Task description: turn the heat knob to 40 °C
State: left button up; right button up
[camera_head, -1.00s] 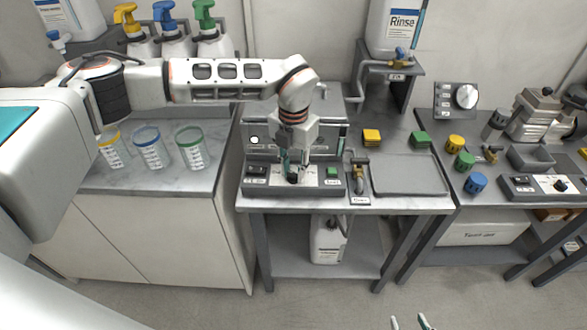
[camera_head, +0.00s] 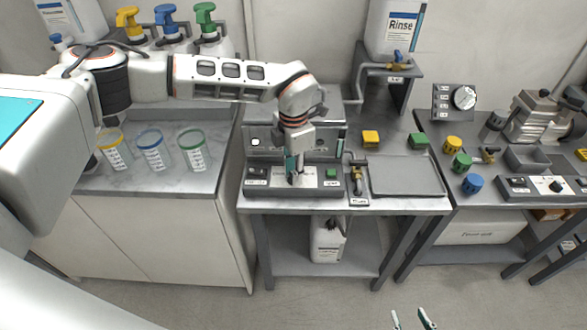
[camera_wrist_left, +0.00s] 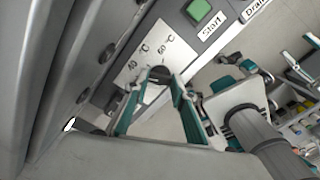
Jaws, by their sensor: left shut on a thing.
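The heat knob (camera_wrist_left: 158,73) is a small dark knob on a white dial plate (camera_wrist_left: 128,70) with °C markings. My left gripper (camera_wrist_left: 158,82) is shut on the knob, with one teal finger on each side of it. In the head view my left gripper (camera_head: 294,176) reaches down onto the front panel of the grey machine (camera_head: 258,190), and the fingers hide most of the knob. The knob's pointer direction cannot be made out. My right gripper (camera_head: 412,321) shows only its fingertips at the bottom edge, apart and empty.
A green Start button (camera_wrist_left: 198,9) sits beside the dial, also visible in the head view (camera_head: 331,174). A small valve (camera_head: 357,178) stands right of the panel, then a flat grey tray (camera_head: 405,177). Three cups, including a blue-rimmed one (camera_head: 153,152), stand on the left counter.

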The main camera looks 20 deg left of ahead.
pick_arm(q)
jog(key=m+p, duration=0.1)
jog(key=m, duration=0.4)
jog(key=shift+m, duration=0.3)
dwell(0.4)
jog(key=o, duration=1.1)
notch_tip(320, 180, up, 12)
jog(key=shift+r, duration=0.1)
